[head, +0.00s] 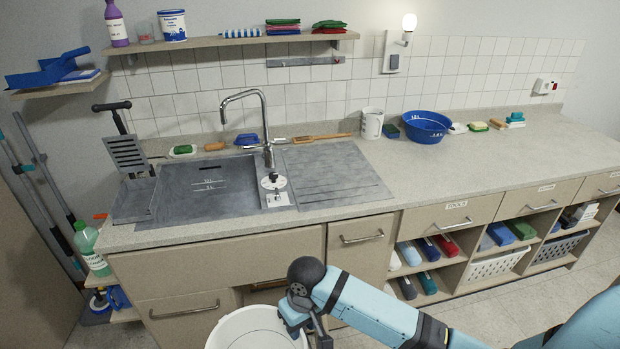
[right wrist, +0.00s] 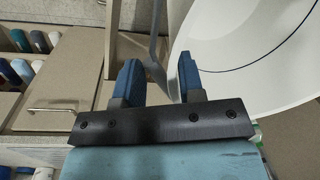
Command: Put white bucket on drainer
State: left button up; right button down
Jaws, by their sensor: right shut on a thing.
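The white bucket (head: 255,331) is at the bottom of the head view, in front of the sink cabinet and below the counter; its lower part is cut off. My right gripper (head: 300,318) is shut on it at its right side. In the right wrist view the bucket (right wrist: 255,50) fills the upper right, by the blue fingertips (right wrist: 160,80); a thin grey strip shows between the fingers. The drainer (head: 335,175) is the grey ribbed board right of the sink basin, and it is bare. My left gripper is not in view.
A tall tap (head: 262,125) rises behind the sink (head: 215,190). A white jug (head: 372,124) and a blue basin (head: 427,127) stand right of the drainer. A drawer handle (head: 362,238) juts out below the counter. A green bottle (head: 88,245) stands at the left.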

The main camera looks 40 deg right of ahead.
aim_at(315, 164)
jog(key=k+l+u, duration=0.15)
jog(key=l, duration=0.3)
jog(key=k+l+u, duration=0.1)
jog(key=l, duration=0.35)
jog(key=k+l+u, duration=0.15)
jog(key=l, duration=0.25)
jog(key=k+l+u, duration=0.15)
jog(key=l, duration=0.25)
jog(key=k+l+u, duration=0.1)
jog(key=l, duration=0.35)
jog(key=k+l+u, duration=0.15)
jog(key=l, duration=0.3)
jog(key=i, duration=0.05)
